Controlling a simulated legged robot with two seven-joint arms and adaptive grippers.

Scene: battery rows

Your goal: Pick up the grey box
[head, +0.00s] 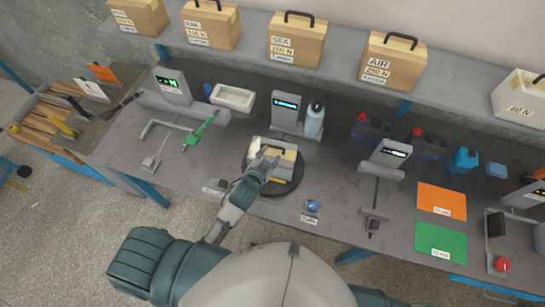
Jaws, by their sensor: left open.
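A pale grey box (520,98) with a dark handle and a label reading 60 N stands on the raised shelf at the far right, cut by the picture's edge. My left gripper (268,161) is open, over a small cream-and-tan box (287,152) on a dark round plate (252,186) on the bench. The gripper hides part of that small box; I cannot tell whether they touch. The left gripper is far to the left of the pale grey box. My right gripper is not in view.
Several tan handled boxes, including the AIR box (392,62) and SEA box (296,42), line the shelf (455,108). Bare bench shows right of the round plate.

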